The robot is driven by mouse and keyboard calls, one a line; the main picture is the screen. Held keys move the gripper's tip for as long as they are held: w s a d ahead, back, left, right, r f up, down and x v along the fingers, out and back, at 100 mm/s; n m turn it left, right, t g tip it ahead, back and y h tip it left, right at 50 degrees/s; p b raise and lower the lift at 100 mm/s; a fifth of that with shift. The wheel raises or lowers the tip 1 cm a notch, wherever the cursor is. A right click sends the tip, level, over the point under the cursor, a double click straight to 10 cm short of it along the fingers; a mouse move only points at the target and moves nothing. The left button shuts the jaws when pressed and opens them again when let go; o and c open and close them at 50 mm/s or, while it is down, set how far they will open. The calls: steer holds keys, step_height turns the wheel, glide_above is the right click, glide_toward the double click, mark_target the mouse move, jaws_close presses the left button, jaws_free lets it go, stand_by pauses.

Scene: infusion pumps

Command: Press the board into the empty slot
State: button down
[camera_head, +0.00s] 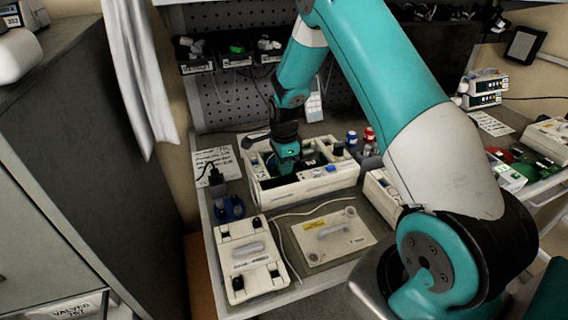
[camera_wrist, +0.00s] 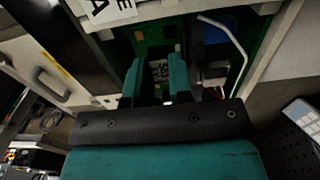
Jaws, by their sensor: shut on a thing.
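The open pump housing (camera_head: 312,184) is a cream box on the bench, and several parts show inside it. My gripper (camera_head: 286,163) reaches down into its left half. In the wrist view, the teal fingers of my gripper (camera_wrist: 158,78) are closed around the board (camera_wrist: 159,70), of which a small pale printed patch shows between them. Green circuit boarding (camera_wrist: 196,50) lies behind and beside the fingers. The housing's pale edge (camera_wrist: 275,35) shows at the right. The slot and the board's lower edge are hidden, so I cannot tell how deep the board sits.
A closed pale unit (camera_head: 238,258) and a beige cover with a handle (camera_head: 348,243) lie in front. A blue part (camera_head: 231,209) stands at the left. Red (camera_head: 369,135) and blue (camera_head: 352,136) capped bottles stand behind right. Parts bins (camera_head: 236,60) hang on the pegboard.

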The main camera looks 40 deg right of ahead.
steer(key=shift+f, duration=0.35)
stand_by(0.4)
steer(key=c, duration=0.9)
jaws_free()
steer(key=shift+c, duration=0.2)
step_height(320, 180, up, 7)
steer(key=p, duration=0.4)
steer(key=shift+r+p, duration=0.15)
steer(key=shift+p, duration=0.2)
